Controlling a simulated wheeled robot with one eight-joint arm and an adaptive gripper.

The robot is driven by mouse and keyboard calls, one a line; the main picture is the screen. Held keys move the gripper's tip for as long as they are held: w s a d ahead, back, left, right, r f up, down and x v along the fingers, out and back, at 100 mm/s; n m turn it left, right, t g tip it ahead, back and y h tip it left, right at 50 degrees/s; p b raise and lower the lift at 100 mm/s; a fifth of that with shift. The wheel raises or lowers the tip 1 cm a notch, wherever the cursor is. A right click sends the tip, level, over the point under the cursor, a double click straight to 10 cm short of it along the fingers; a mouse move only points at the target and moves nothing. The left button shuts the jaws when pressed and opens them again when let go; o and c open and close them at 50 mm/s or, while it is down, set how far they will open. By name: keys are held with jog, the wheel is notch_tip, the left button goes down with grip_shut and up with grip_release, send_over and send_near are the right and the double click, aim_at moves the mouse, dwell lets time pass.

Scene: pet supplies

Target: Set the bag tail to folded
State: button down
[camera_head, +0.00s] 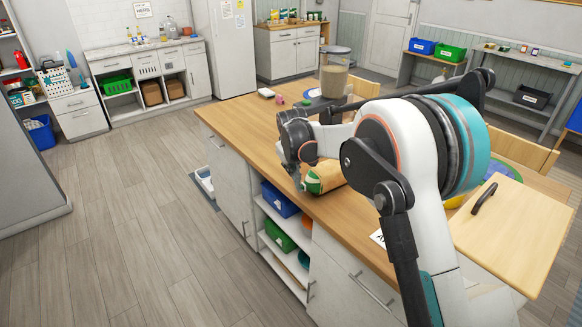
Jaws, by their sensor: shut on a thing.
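A bag (326,179) with green, orange and tan parts lies on the wooden counter, near its front edge. My gripper (303,186) is at the bag's left end, shut on part of it. The fingertips are small and dark here, and my wrist stands just above them. My arm crosses in front of the counter from the right and hides part of the area behind the bag. I cannot make out the bag's tail or whether it is folded.
A clear container with tan contents (335,72) stands behind my wrist. A small pink item (280,99) and a white item (266,93) lie farther back on the counter (235,122). A wooden board with a dark handle (515,228) is at the right. Open shelves below hold bins.

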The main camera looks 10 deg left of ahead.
dwell(0.3)
jog(key=c, duration=1.7)
grip_release()
jog(key=shift+r, duration=0.1)
jog(key=v, duration=1.2)
